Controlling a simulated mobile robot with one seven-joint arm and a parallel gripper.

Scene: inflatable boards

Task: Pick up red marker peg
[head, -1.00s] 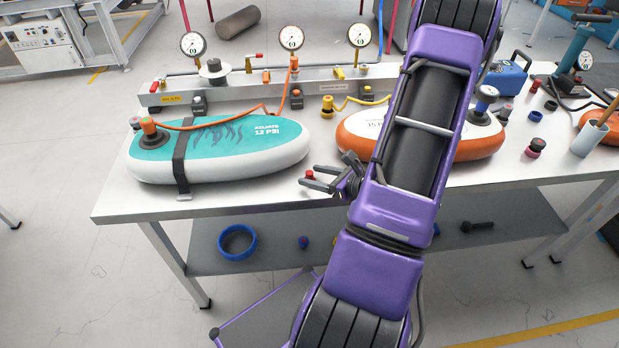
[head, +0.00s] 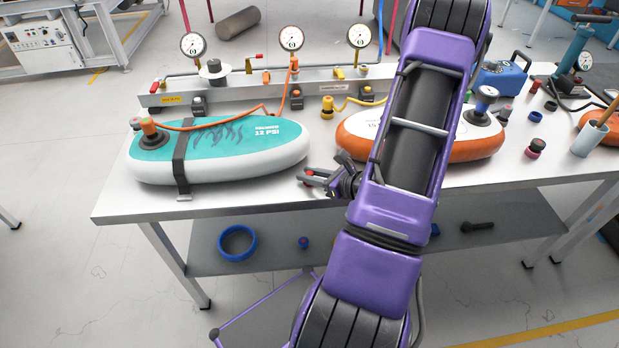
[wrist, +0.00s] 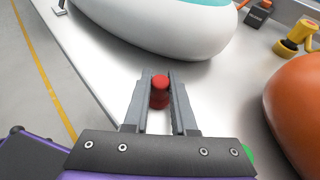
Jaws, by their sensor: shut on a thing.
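The red marker peg (wrist: 160,91) stands between the two grey fingers of my gripper (wrist: 160,98) in the wrist view. The fingers are closed against its sides. In the head view my gripper (head: 312,177) is at the table's front part, between the two boards, and only a bit of the red peg (head: 310,171) shows between the fingers. I cannot tell whether the peg touches the tabletop.
The teal and white board (head: 220,150) lies to the left on the white table (head: 125,204). The orange and white board (head: 465,148) lies to the right, partly behind my arm. A gauge manifold (head: 240,88) runs behind them. A blue ring (head: 237,257) is on the lower shelf.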

